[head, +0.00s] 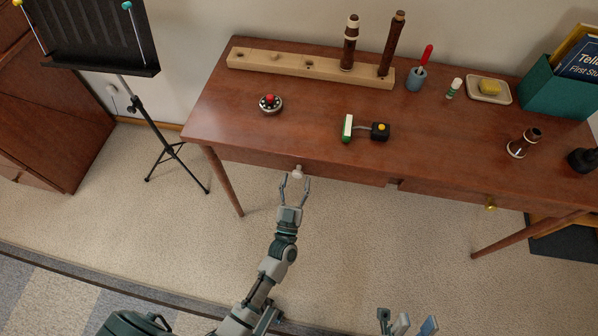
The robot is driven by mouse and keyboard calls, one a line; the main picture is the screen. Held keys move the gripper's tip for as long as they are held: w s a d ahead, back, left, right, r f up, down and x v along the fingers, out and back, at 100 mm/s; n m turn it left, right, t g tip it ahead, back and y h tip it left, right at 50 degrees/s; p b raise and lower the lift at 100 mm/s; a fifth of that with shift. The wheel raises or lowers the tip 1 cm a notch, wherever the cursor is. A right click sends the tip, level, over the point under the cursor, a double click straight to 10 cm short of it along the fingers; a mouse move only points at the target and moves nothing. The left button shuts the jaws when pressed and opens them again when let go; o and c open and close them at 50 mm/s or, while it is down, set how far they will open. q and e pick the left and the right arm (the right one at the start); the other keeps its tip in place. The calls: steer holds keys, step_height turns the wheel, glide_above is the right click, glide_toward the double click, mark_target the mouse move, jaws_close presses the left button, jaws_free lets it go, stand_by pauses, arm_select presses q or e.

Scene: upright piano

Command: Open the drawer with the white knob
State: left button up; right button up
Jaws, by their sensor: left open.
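The wooden desk (240,120) has a drawer (250,159) in its left front with a white knob (298,171). This drawer looks flush with the desk front. A second drawer (450,194) at the right has a brass knob (490,204). My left gripper (295,182) points at the white knob, its fingers open and spread around or just in front of it; contact cannot be told. My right gripper (408,322) is low at the bottom edge, partly cut off, its fingers apart and nothing seen between them, well away from the desk.
A music stand (155,120) is at the left. The carpet before the desk is clear.

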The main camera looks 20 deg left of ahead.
mark_target(297, 168)
arm_select(q)
steer(key=shift+x, duration=1.3)
jaws_close()
